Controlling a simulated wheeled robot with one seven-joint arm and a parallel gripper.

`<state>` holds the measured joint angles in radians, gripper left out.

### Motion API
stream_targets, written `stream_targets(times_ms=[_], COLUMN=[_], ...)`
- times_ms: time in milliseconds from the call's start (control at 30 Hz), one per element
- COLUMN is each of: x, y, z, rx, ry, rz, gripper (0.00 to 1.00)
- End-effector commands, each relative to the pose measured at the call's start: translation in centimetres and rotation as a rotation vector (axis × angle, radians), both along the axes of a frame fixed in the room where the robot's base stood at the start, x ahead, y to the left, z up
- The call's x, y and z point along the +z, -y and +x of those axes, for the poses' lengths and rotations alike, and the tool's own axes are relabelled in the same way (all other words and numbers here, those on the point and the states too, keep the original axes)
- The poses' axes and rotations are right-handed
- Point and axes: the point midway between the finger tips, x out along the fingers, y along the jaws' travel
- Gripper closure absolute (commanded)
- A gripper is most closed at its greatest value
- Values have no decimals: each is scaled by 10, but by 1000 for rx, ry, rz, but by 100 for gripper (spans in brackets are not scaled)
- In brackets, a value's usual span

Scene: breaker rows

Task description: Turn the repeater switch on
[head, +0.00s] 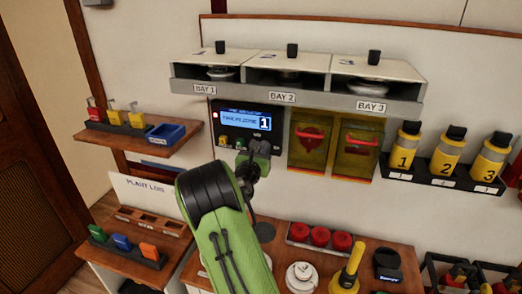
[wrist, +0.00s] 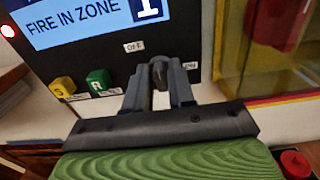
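The repeater panel (head: 241,126) is a dark wall panel with a blue screen reading "FIRE IN ZONE 1". In the wrist view, a dark switch knob (wrist: 158,74) sits at its lower edge. An "OFF" label (wrist: 134,47) is at the knob's upper left, and a second small label, seemingly "ON" (wrist: 190,66), is at its right. My gripper (wrist: 160,85) has one finger on each side of the knob. Whether the fingers press on it cannot be told. In the head view my gripper (head: 257,150) is at the panel's lower right, and my arm hides the switch.
Yellow and green buttons (wrist: 98,80) are left of the knob. The bay shelf (head: 300,97) juts out above. A wooden counter (head: 375,262) with red knobs and a yellow-handled tool is below.

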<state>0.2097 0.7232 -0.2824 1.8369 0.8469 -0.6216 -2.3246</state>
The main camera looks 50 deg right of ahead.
Motion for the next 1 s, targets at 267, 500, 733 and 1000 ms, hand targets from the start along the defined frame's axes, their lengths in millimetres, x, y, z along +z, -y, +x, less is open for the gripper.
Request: stream_targets(times_ms=[267,500,733,1000], x=[0,0,0,-2], y=[0,0,0,1], z=[0,0,-1,-3], rx=[0,0,0,0], ry=[0,21,119,328], rz=[0,11,59,167], gripper=[100,100,100,100])
